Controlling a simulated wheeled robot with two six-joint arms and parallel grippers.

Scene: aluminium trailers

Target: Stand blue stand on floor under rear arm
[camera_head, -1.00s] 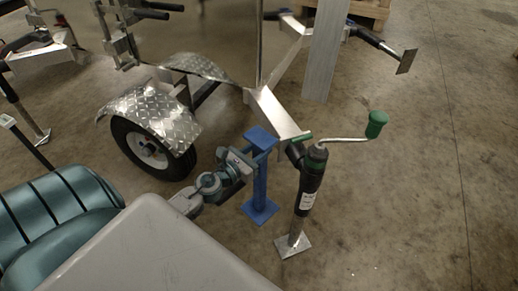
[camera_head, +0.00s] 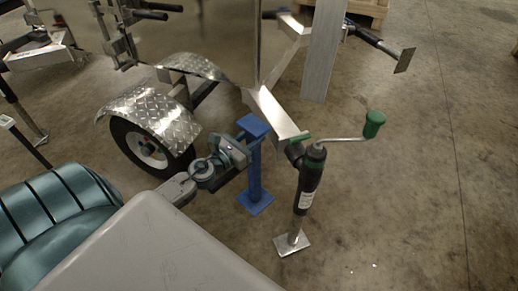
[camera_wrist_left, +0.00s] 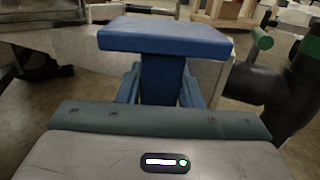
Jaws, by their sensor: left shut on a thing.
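The blue stand (camera_head: 255,170) is upright in the head view, with a square top plate and a square base plate close to the floor; I cannot tell whether the base touches it. My left gripper (camera_head: 240,152) is shut on its post just below the top plate. In the left wrist view the blue stand (camera_wrist_left: 163,40) fills the middle, its post between the fingers. The trailer's rear arm (camera_head: 274,112), a bright aluminium beam, ends right beside the stand's top plate. Whether the plate is under the beam is unclear. My right gripper is not in view.
A black jack leg (camera_head: 309,180) with a green crank handle (camera_head: 374,124) stands on its foot plate just right of the stand. The trailer wheel (camera_head: 146,146) and its chequered fender are on the left. Floor on the right is open.

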